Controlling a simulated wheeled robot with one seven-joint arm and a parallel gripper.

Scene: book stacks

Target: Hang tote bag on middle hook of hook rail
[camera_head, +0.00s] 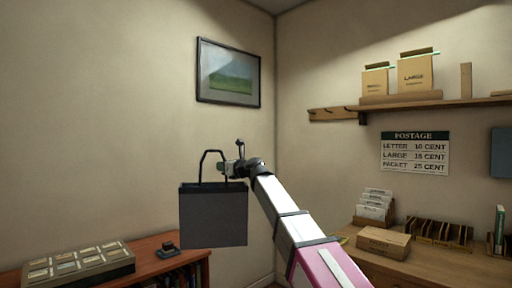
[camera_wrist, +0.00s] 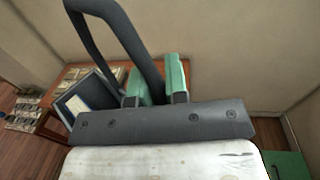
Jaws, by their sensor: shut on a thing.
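The dark grey tote bag (camera_head: 213,215) hangs in the air, roughly upright, left of my arm in the head view. My gripper (camera_head: 229,168) is at the bag's handle loop, above its top edge. In the wrist view the green fingers of my gripper (camera_wrist: 160,82) are shut on the dark handle of the tote bag (camera_wrist: 165,122). The wooden hook rail (camera_head: 332,113) is on the right-hand wall near the corner, higher than the bag and to its right. Its individual hooks are small, and which is the middle one is hard to tell.
A shelf (camera_head: 440,104) with boxes adjoins the rail on its right. A postage sign (camera_head: 415,152) hangs below it. A desk (camera_head: 390,265) with card racks and a box stands lower right. A framed picture (camera_head: 228,73) hangs on the left wall. A low bookcase (camera_head: 150,250) stands lower left.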

